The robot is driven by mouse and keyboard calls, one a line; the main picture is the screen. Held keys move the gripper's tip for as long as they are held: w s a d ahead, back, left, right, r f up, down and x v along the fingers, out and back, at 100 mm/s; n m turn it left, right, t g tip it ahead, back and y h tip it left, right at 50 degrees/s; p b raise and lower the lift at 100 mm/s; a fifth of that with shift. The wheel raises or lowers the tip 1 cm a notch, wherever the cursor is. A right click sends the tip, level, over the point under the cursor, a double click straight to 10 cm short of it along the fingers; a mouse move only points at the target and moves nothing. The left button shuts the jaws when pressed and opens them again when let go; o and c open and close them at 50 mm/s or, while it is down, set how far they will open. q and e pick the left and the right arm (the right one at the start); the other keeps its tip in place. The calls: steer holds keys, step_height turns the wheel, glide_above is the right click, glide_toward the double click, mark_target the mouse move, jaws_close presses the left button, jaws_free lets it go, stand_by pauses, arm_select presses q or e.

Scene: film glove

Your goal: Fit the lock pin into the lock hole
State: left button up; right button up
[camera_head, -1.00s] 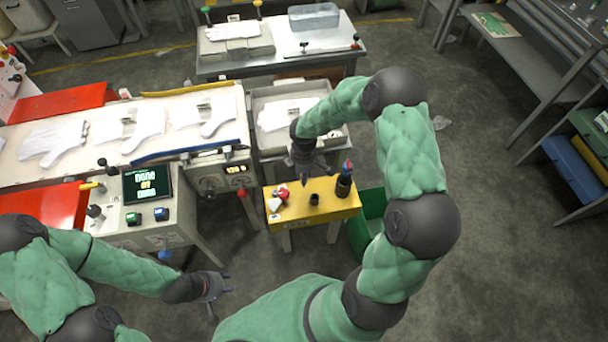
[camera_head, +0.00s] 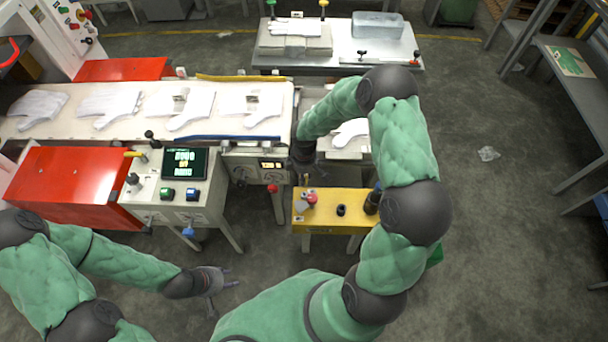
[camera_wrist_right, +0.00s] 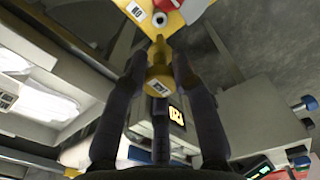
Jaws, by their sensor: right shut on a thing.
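My right gripper (camera_wrist_right: 160,75) is shut on a yellow lock pin (camera_wrist_right: 158,78), a short cylinder with a white label and a narrower end pointing up in the right wrist view. In the head view my right gripper (camera_head: 305,172) is beside the left end of the yellow stand (camera_head: 330,226), in front of the conveyor's control box (camera_head: 252,178); the pin is not distinct there. I cannot make out the lock hole for certain. My left gripper (camera_head: 222,281) is open and empty over the floor at the lower left.
The yellow stand carries a red-pink item (camera_head: 311,199), a black cup (camera_head: 341,210) and a dark bottle (camera_head: 372,201). The conveyor (camera_head: 150,120) with white gloves and a console with a screen (camera_head: 184,163) lie left. Open floor (camera_head: 480,230) is at the right.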

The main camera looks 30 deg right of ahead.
mark_target(304, 187)
steer(key=shift+f, duration=0.15)
steer(key=shift+f+b, duration=2.65)
steer(key=shift+f, duration=0.5)
steer(key=shift+f+b, duration=0.85)
steer(key=shift+f, duration=0.2)
steer(key=o, duration=1)
steer(key=shift+r, duration=0.1)
step_height(304, 187, up, 12)
steer(key=shift+f, duration=0.1)
